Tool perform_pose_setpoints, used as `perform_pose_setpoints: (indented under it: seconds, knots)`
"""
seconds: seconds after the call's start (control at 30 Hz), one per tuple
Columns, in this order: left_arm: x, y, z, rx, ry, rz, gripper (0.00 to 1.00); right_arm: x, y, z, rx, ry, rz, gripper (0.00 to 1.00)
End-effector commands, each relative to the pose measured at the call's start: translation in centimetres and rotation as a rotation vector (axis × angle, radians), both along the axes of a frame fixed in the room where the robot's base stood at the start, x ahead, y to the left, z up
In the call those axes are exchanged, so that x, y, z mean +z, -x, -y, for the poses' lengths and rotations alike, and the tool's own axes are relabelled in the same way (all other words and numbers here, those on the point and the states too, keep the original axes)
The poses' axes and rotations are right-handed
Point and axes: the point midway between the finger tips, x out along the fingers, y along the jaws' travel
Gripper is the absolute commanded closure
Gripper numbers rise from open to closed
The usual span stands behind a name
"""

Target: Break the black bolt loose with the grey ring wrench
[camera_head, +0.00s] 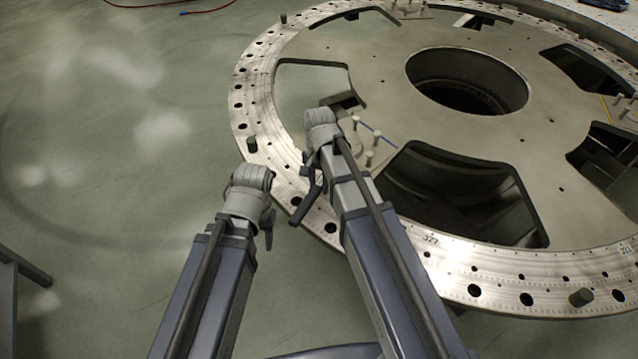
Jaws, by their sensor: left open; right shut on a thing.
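A dark bolt (252,144) stands upright on the pale holed rim of the turret plate (262,110), beyond my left wrist. Similar bolts stand at the rim's far left (283,18) and near right (581,297); I cannot tell which is the black one. My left gripper (268,232) is open just outside the rim, mostly hidden by its own wrist. My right gripper (314,168) is over the rim, largely hidden by its wrist, and shut on a dark grey bar (306,205), apparently the ring wrench. Its ring end cannot be made out, and the bar looks apart from the bolts.
The plate has large openings (455,195) and a round central hole (467,80). Several small upright pins (369,158) stand beside my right wrist.

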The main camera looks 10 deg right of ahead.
Motion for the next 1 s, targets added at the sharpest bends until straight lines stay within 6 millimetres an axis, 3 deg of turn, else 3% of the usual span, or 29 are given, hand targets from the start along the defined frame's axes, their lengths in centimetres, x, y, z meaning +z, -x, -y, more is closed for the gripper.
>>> perform_pose_setpoints:
  seconds: [1.0]
  knots:
    - [-0.51,0.0,0.0,0.0,0.0,0.0,0.5,-0.52,0.0,0.0,0.0,0.0,0.0,1.0]
